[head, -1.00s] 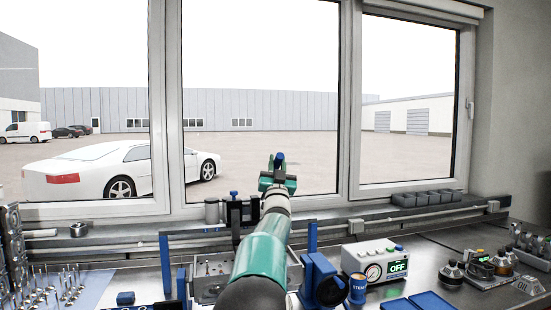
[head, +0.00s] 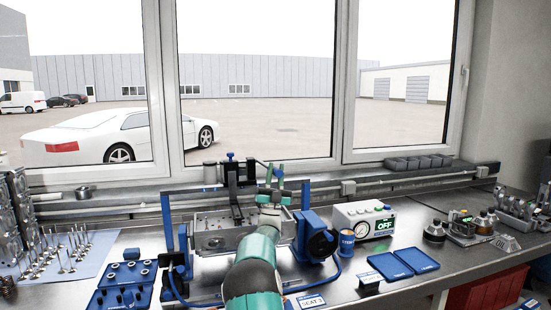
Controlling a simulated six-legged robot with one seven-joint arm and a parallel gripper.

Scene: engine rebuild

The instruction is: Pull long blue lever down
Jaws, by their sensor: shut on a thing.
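My gripper (head: 274,183) is green and grey and is seen from behind, at the back right of the cylinder head fixture (head: 215,238) in the head view. Its jaws are shut on the long blue lever, of which only a small blue bit (head: 279,184) shows at the fingers. The rest of the lever is hidden by my gripper and wrist, so I cannot tell its exact angle. A black bracket (head: 236,190) with a small blue knob stands just left of my gripper. The fixture has a blue frame (head: 165,215) with upright posts.
A pressure box (head: 362,221) reading OFF and a blue can (head: 347,243) stand to the right. Blue trays (head: 403,263) lie front right. A blue parts holder (head: 128,280) and several valves (head: 62,252) are on the left. A window ledge runs behind the bench.

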